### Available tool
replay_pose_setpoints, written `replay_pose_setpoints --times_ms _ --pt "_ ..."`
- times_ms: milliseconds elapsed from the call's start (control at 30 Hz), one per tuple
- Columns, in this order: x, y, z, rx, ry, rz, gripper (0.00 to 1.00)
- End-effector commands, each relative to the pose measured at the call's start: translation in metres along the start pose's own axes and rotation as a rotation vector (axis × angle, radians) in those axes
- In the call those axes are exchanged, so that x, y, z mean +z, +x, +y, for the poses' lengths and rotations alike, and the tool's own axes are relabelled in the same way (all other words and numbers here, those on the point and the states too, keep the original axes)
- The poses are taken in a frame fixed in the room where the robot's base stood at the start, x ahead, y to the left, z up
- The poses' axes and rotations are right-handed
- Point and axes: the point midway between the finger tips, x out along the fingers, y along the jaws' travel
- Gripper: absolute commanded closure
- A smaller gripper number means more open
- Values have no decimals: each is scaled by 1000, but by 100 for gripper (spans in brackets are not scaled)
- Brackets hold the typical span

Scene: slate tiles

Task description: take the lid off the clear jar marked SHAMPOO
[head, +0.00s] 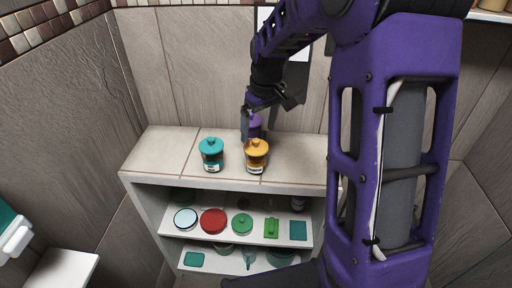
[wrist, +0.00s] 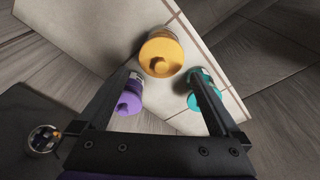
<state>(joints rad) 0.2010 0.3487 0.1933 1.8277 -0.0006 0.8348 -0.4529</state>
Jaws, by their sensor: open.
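Three clear jars stand on the shelf top: one with a teal lid (head: 211,146), one with an orange lid (head: 256,147) and one with a purple lid (head: 254,121). Their labels are too small to read, so I cannot tell which says SHAMPOO. My gripper (head: 258,132) is open and empty, pointing down near the purple-lidded jar. In the wrist view my gripper (wrist: 165,76) has the orange lid (wrist: 160,57) just beyond its fingertips. The purple lid (wrist: 129,102) is inside the left finger, and the right finger partly hides the teal lid (wrist: 193,99).
The pale shelf unit (head: 165,152) has lower shelves holding a red disc (head: 213,221), a pale blue disc (head: 185,219), a green lid (head: 242,224) and other green items. Its top is clear at the left. My arm covers the right side.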

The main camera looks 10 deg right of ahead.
Motion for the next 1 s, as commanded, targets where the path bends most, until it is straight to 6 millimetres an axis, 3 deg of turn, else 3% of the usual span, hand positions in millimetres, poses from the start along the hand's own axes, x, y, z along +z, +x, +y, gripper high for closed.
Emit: replay_pose_setpoints --times_ms 300,567,933,1000 --pt "1 44 -2 -2 1 -2 0" --pt "1 47 -2 -1 0 -1 0" --pt "1 47 -2 -1 0 -1 63" --pt "1 47 -2 -1 0 -1 64"
